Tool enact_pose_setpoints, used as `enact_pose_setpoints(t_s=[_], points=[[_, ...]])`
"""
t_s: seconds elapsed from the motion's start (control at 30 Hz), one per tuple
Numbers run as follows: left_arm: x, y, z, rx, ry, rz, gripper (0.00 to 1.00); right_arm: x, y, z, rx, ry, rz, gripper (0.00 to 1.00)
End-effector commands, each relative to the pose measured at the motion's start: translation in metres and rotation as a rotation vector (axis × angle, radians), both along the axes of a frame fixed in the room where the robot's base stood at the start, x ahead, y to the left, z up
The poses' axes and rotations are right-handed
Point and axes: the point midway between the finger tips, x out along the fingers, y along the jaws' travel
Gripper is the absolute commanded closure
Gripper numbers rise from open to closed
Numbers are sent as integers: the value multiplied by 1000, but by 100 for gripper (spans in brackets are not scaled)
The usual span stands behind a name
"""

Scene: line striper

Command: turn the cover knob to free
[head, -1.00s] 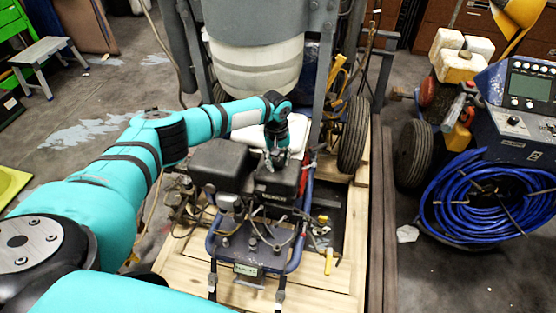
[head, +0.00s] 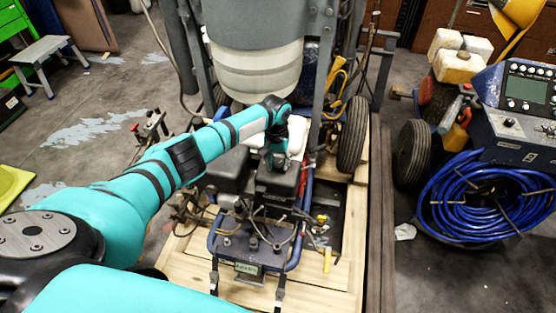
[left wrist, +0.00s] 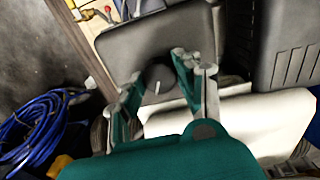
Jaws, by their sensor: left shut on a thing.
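The cover knob (left wrist: 158,78) is a small dark round knob with a white line on its face. It sits on a dark grey box-shaped cover (left wrist: 150,35), which also shows on the engine in the head view (head: 278,183). My left gripper (left wrist: 160,72) has its fingers on either side of the knob and is shut on it. In the head view the left gripper (head: 275,162) stands over the back of the cover, and the knob is hidden there. My right gripper is not in view.
A second dark box (head: 228,172) stands just left of the cover. A white tank (head: 255,70) hangs behind. Metal posts and a black wheel (head: 352,135) stand to the right. A coiled blue hose (head: 485,195) lies further right.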

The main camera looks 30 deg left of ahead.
Motion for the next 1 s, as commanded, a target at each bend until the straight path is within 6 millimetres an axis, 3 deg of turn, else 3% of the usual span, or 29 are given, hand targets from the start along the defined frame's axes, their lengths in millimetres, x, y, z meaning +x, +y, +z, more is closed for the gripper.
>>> enact_pose_setpoints(t_s=[1.0], points=[[0, 0, -1, -2, 2, -918, 98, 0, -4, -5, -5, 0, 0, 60]])
